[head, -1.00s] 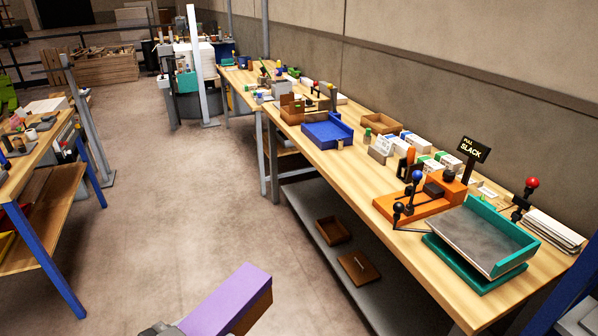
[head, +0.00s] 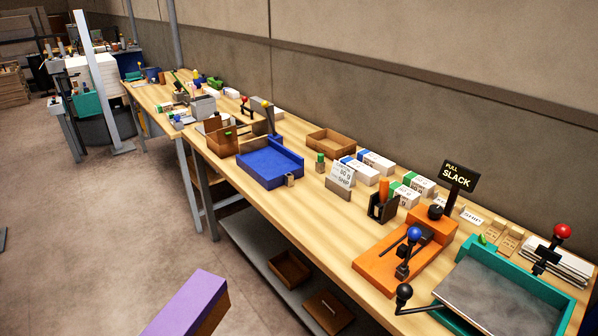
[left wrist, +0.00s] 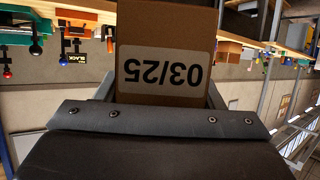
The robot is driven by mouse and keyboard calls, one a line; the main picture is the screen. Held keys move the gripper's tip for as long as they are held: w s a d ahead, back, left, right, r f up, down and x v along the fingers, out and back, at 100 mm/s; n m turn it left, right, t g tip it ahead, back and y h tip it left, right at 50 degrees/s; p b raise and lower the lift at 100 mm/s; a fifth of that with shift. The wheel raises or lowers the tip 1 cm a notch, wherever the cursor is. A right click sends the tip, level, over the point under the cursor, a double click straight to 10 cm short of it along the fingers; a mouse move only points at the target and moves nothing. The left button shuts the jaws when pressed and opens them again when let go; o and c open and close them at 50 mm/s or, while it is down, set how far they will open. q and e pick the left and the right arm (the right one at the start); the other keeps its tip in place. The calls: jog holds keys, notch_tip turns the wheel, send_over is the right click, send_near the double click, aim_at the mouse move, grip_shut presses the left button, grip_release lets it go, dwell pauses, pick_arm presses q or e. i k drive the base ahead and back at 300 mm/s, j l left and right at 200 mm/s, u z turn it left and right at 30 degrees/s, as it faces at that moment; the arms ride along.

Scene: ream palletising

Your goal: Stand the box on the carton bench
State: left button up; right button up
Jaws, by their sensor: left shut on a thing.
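The box (head: 190,303) has a purple top and brown cardboard sides. It is at the bottom of the head view, over the floor and in front of the bench. In the left wrist view the box (left wrist: 162,40) shows a white label reading 03/25 upside down. My left gripper (left wrist: 160,92) is shut on the box, with a finger on each side. A long wooden bench (head: 300,215) runs along the wall, apart from the box. It carries several white cartons (head: 376,162). I cannot tell whether it is the carton bench. My right gripper is not in view.
On the bench are a blue tray (head: 270,165), a brown tray (head: 331,143), an orange fixture (head: 385,262), a teal tray (head: 545,288) and a "SLACK" sign (head: 459,176). A lower shelf holds two brown trays. Bare wood lies along the front edge.

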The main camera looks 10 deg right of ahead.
aim_at(324, 215)
jog(key=i+j+z, duration=0.15)
jog(key=z, duration=0.3)
jog(key=i+j+z, duration=0.25)
jog(key=z, duration=0.2)
jog(key=i+j+z, duration=0.25)
jog(key=z, duration=0.15)
jog(key=i+j+z, duration=0.1)
jog(key=j+z, duration=0.35)
